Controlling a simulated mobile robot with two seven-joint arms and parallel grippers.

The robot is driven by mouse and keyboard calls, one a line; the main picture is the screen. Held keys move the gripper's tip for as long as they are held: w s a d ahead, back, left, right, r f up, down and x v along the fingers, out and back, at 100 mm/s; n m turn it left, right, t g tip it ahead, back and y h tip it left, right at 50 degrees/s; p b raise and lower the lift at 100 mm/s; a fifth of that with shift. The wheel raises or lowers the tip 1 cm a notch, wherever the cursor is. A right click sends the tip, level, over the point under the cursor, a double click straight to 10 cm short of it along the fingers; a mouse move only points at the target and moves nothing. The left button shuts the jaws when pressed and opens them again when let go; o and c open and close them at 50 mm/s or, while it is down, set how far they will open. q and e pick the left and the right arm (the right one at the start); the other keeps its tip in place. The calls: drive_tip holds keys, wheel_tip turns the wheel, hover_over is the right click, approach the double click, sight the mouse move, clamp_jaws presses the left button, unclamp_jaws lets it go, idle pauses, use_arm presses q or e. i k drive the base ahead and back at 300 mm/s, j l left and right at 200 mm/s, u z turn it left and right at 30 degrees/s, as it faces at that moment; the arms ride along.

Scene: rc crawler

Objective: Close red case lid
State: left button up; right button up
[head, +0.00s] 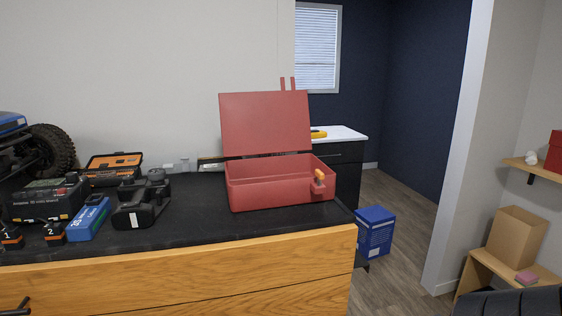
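The red case (270,196) stands on the dark top of the workbench, near its right end. A small piece with an orange top (319,176) is at the case's front right corner. Neither of my grippers shows in the head view.
Left of the case on the bench (200,225) are a black power tool (142,205), a blue box (88,220), an orange organizer (113,163) and a blue crawler with a big tyre (50,150). A blue box (375,230) stands on the floor right of the bench.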

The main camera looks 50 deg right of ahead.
sight(254, 123)
drive_tip(key=z, duration=1.45)
drive_tip(key=i+l+z, duration=0.15)
drive_tip(key=l+z, duration=0.25)
drive_tip(key=i+l+z, duration=0.2)
drive_tip(key=l+z, duration=0.25)
drive_tip(key=i+l+z, duration=0.55)
drive_tip(key=z, duration=0.3)
drive_tip(key=i+u, duration=0.25)
drive_tip(key=u, duration=0.15)
drive_tip(key=i+u, duration=0.25)
drive_tip(key=u, duration=0.2)
drive_tip(key=i+l+u, duration=0.2)
drive_tip(key=u, duration=0.2)
drive_tip(key=i+u, duration=0.15)
drive_tip(key=u, duration=0.25)
drive_tip(key=i+l+u, duration=0.1)
drive_tip(key=u, duration=0.35)
drive_tip(key=i+l+u, duration=0.15)
drive_tip(key=u, duration=0.25)
drive_tip(key=l+u, duration=0.2)
drive_tip(key=u, duration=0.25)
drive_tip(key=i+l+u, duration=0.15)
drive_tip(key=u, duration=0.25)
drive_tip(key=l+u, duration=0.4)
drive_tip(key=j, duration=0.1)
